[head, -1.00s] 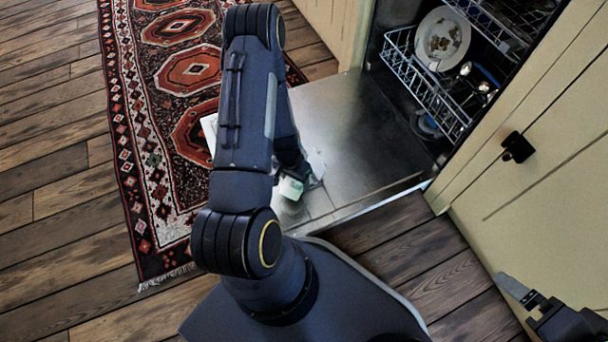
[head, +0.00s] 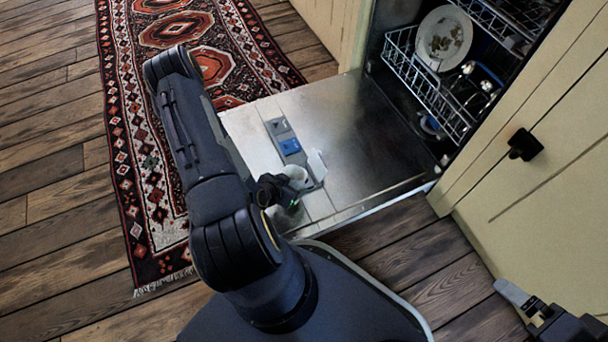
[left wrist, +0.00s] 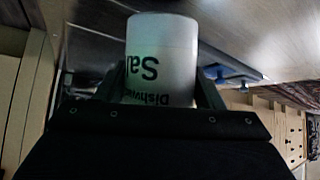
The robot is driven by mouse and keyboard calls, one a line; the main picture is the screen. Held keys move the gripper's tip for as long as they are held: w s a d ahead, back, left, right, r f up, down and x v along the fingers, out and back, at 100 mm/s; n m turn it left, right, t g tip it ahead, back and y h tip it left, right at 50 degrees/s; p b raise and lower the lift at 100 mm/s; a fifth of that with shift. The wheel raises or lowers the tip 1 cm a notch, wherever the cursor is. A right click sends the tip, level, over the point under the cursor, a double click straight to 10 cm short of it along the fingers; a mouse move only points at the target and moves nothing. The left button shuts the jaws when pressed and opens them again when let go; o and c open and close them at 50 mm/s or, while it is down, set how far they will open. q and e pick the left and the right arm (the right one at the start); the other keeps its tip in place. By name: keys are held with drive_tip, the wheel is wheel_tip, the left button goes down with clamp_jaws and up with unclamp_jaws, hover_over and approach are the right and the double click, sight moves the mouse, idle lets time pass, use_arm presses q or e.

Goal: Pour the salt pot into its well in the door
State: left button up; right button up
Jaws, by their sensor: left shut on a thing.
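The white salt pot (left wrist: 162,60), with dark lettering upside down in the left wrist view, sits between the fingers of my left gripper (left wrist: 162,92). In the head view the pot (head: 297,176) is small and partly covered by my left gripper (head: 277,188), which is shut on it over the near part of the open dishwasher door (head: 352,125). Its exact tilt is hard to tell. The salt well cannot be made out. A white piece (head: 316,165) shows just right of the pot. My right gripper (head: 517,298) is at the lower right, away from the door.
A grey panel with a blue part (head: 290,147) is set in the door beyond the pot. The wire rack (head: 425,90) holds a plate (head: 444,38) and other dishes. A cupboard front (head: 560,130) stands at right. A patterned rug (head: 150,150) lies left.

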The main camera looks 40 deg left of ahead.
use_arm(q)
drive_tip(key=shift+s+d+t, duration=0.1)
drive_tip(key=shift+s+t, duration=0.3)
drive_tip(key=shift+s+f+t, duration=0.4)
drive_tip(key=shift+f+t, duration=0.05)
drive_tip(key=shift+t, duration=0.35)
drive_tip(key=shift+s+d+f+m+t+y, duration=0.15)
drive_tip(key=shift+s+f+t, duration=0.1)
drive_tip(key=shift+t, duration=0.3)
drive_tip(key=shift+s+a+f+m+t+y, duration=0.15)
drive_tip(key=shift+s+t, duration=0.1)
drive_tip(key=shift+t, duration=0.3)
